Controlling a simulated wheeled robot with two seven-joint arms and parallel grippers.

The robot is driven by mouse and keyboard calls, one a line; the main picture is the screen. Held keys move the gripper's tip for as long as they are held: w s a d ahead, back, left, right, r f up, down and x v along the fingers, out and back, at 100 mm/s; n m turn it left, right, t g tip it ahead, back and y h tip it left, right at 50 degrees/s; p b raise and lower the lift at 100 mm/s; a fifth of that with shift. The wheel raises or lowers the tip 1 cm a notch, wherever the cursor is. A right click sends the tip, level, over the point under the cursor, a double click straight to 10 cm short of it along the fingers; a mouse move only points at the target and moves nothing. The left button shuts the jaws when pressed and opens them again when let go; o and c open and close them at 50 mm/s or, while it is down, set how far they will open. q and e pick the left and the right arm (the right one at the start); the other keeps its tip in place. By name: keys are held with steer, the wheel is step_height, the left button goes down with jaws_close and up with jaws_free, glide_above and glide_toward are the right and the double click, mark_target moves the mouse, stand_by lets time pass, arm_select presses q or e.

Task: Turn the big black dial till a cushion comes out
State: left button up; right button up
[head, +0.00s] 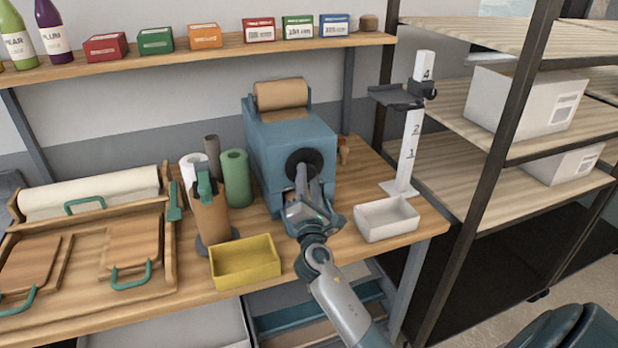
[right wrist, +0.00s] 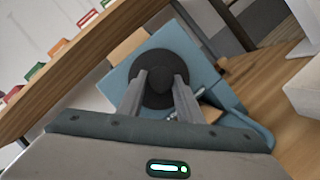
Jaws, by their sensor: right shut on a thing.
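The big black dial (head: 305,166) is on the front of a blue machine (head: 262,140) with a brown paper roll (head: 281,94) on top. My right gripper (head: 303,185) reaches the dial from the front. In the right wrist view the two fingers of the gripper (right wrist: 158,88) are closed on the middle knob of the dial (right wrist: 157,62). The lower part of the dial is partly hidden by the fingers. No cushion shows in either view. My left gripper is not in view.
A yellow bin (head: 244,263) stands left of my right arm and a white bin (head: 387,219) to its right. A white post with numbers (head: 408,150) stands behind the white bin. Paper rolls and a wooden tray (head: 170,245) fill the left. Shelving (head: 500,150) stands at right.

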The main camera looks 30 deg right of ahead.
arm_select(q)
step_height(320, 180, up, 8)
steer(key=p, duration=0.7)
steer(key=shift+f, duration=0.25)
arm_select(e)
steer(key=shift+a+r+m+g+y, duration=0.15)
steer(key=shift+m+g, duration=0.5)
steer(key=shift+m, duration=1.1)
steer(key=shift+d+r+m+g+y, duration=0.15)
steer(key=shift+m+g, duration=0.55)
steer(key=shift+m, duration=1.1)
steer(key=shift+a+r+m+g, duration=0.15)
steer(key=shift+m+g, duration=0.5)
steer(key=shift+m, duration=1.1)
steer(key=o, duration=1)
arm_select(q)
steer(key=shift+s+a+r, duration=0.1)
arm_select(e)
steer(key=shift+o, duration=0.2)
